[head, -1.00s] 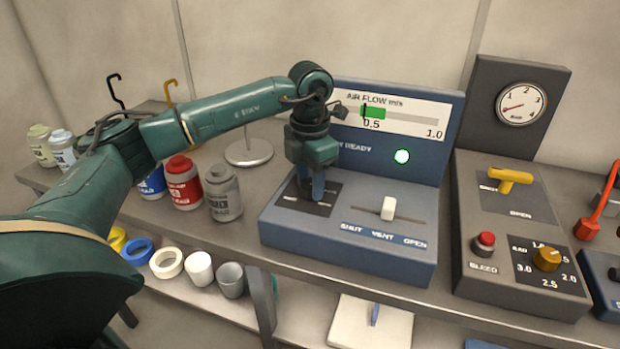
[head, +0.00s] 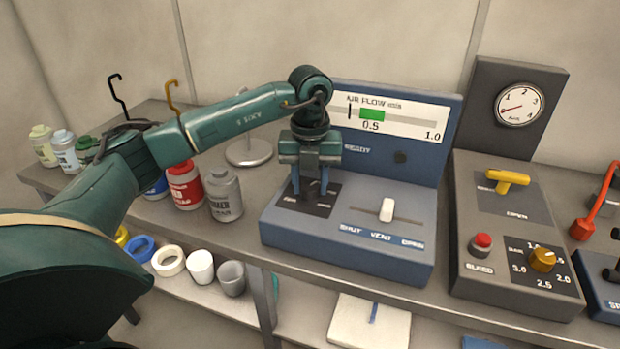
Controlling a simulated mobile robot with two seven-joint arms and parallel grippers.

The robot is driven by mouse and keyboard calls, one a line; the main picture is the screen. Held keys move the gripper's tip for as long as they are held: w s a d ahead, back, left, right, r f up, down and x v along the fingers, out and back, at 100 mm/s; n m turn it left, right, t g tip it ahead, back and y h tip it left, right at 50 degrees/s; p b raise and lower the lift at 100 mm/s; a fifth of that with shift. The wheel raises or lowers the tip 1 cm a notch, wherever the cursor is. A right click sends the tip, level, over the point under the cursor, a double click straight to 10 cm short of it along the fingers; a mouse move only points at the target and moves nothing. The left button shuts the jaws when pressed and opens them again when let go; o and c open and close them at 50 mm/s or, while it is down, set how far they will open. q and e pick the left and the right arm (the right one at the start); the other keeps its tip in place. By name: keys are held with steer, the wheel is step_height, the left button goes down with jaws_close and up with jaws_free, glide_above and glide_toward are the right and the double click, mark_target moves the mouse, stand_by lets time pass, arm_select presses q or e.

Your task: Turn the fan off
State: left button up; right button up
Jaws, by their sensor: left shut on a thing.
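The blue console (head: 345,258) stands on the bench with an AIR FLOW gauge (head: 410,123) on its upright back. The gauge's black needle is at the far left, outside the green band. The round lamp (head: 400,157) below it is dark. My left gripper (head: 311,194) points down over the black switch plate (head: 322,208) at the console's left. Its fingers are shut on the fan switch, which they mostly hide. The plate's lettering is too blurred to read. My right gripper is out of view.
A white slider (head: 387,210) on the console stands around VENT. A grey panel (head: 468,205) with a yellow handle (head: 507,181), red button and yellow knob is at the right. A red can (head: 184,188) and a grey can (head: 225,196) stand left of the console.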

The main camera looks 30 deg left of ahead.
mark_target(310, 185)
arm_select(q)
steer(key=n, duration=0.4)
steer(key=shift+p, duration=0.4)
steer(key=shift+n, duration=0.6)
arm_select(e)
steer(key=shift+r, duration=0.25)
arm_select(q)
steer(key=shift+n, duration=0.3)
steer(key=o, duration=1)
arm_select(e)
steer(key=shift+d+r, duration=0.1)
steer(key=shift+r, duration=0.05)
arm_select(q)
steer(key=shift+r, duration=0.1)
step_height(310, 185, up, 13)
steer(key=shift+p, duration=0.3)
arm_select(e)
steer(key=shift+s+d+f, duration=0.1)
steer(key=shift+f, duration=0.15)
